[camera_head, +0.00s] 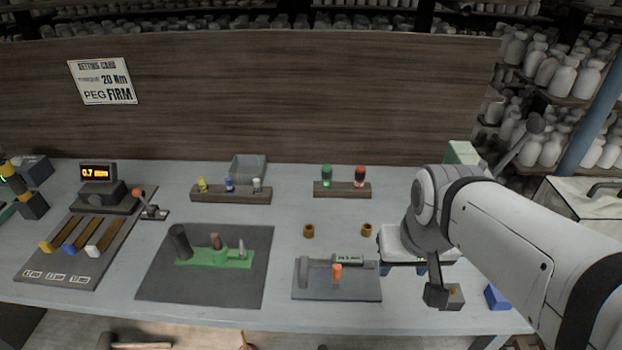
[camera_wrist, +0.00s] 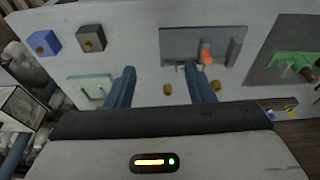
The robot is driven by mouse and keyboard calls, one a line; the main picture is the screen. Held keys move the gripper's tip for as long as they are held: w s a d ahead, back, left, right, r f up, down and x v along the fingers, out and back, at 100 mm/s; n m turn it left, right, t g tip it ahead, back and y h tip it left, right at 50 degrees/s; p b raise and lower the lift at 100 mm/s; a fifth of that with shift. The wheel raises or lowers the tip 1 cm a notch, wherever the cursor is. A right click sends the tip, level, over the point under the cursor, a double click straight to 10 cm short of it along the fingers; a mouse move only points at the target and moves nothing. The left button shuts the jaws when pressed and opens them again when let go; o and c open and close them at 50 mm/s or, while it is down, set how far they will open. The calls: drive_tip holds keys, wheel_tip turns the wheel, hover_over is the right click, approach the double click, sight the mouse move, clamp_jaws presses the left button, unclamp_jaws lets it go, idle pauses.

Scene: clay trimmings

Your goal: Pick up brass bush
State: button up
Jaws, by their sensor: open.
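Two small brass bushes stand on the grey bench. In the head view one bush (camera_head: 308,231) is at the middle and the other bush (camera_head: 367,230) is to its right, close to my gripper (camera_head: 418,268). In the wrist view, turned about, the nearer bush (camera_wrist: 167,89) shows between the two blue fingers of my gripper (camera_wrist: 159,69), and the other bush (camera_wrist: 216,84) shows just right of the right finger. My gripper is open and empty above the bench. Neither bush is held.
A grey gauge plate (camera_head: 320,291) with an orange peg (camera_head: 337,272) lies in front of the bushes. A dark mat (camera_head: 160,282) with a green fixture is at left. A rack (camera_head: 342,189) with green and red capped pots stands behind. A blue block (camera_head: 497,297) lies at right.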

drive_tip(key=shift+o, duration=0.3)
drive_tip(key=w+a+f+b, duration=0.2)
drive_tip(key=w+a, duration=0.1)
drive_tip(key=w, duration=0.6)
drive_tip(key=shift+a+f+n+t, duration=0.3)
drive_tip(key=shift+a+f+n, duration=0.05)
drive_tip(key=shift+n, duration=0.05)
drive_tip(key=n+t+b, duration=0.1)
drive_tip(key=b, duration=0.2)
approach(309, 230)
drive_tip(key=w+d, duration=0.1)
drive_tip(key=d, duration=0.1)
drive_tip(key=shift+y, duration=0.3)
drive_tip(key=x, duration=0.4)
drive_tip(key=a+p+x, duration=0.1)
drive_tip(key=x, duration=0.3)
drive_tip(key=shift+s+a, duration=0.15)
drive_tip(key=shift+a, duration=0.1)
drive_tip(key=shift+f, duration=0.5)
drive_tip(key=shift+c, duration=0.5)
drive_tip(key=c, duration=1)
